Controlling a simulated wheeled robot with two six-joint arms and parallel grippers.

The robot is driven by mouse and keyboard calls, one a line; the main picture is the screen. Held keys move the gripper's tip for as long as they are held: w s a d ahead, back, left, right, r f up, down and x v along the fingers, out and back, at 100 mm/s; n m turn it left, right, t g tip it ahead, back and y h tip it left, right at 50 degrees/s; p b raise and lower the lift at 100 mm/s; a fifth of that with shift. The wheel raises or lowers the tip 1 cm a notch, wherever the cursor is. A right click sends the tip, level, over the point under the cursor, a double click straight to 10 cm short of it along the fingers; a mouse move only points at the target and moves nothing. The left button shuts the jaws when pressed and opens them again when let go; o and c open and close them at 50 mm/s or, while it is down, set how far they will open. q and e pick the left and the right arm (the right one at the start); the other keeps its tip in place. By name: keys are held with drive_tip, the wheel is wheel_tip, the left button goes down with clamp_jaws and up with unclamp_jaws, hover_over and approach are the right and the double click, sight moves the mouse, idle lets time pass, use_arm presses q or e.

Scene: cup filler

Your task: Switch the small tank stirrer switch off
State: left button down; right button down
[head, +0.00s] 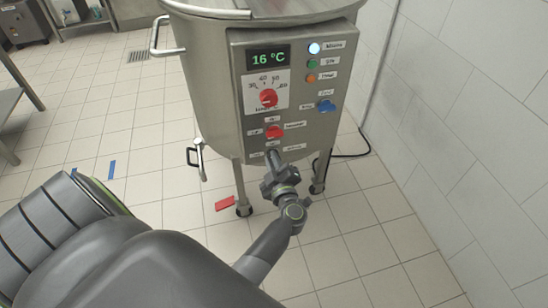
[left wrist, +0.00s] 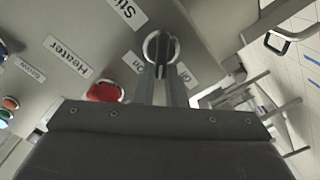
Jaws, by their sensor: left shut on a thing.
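The small tank (head: 205,60) is a steel vessel on legs with a grey control panel (head: 328,133). My left gripper (head: 274,157) reaches up to the lowest switch on the panel and hides it in the head view. In the left wrist view, its fingers (left wrist: 163,78) are shut on a dark switch knob with a pale ring (left wrist: 160,46). A partly cut-off label starting "Sti" (left wrist: 128,12) is beside this switch, and smaller labels, one reading "On" (left wrist: 138,64), are near the fingers. The knob's exact setting is hard to tell. My right gripper does not show.
Just above is the red heater switch (head: 274,131), close to my fingers in the left wrist view (left wrist: 104,91). A red dial (head: 268,98), a blue switch (head: 326,106) and a 16 °C display (head: 268,58) are higher. A drain valve (head: 196,158) projects left.

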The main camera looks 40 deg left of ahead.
use_arm(q)
drive_tip(key=n, duration=0.4)
drive_tip(key=shift+s+a+f+n, duration=0.1)
drive_tip(key=shift+s+f+n, duration=0.1)
drive_tip(key=shift+f+n, duration=0.2)
drive_tip(key=shift+f+n+b, duration=0.15)
drive_tip(key=shift+n+b, duration=0.15)
drive_tip(key=shift+n, duration=0.5)
drive_tip(key=n, duration=0.2)
drive_tip(key=shift+f+n+b, duration=0.2)
drive_tip(key=shift+n+b, duration=0.2)
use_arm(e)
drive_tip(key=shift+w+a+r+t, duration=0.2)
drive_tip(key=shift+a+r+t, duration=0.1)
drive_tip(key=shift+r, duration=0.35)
use_arm(q)
drive_tip(key=c, duration=1.5)
unclamp_jaws()
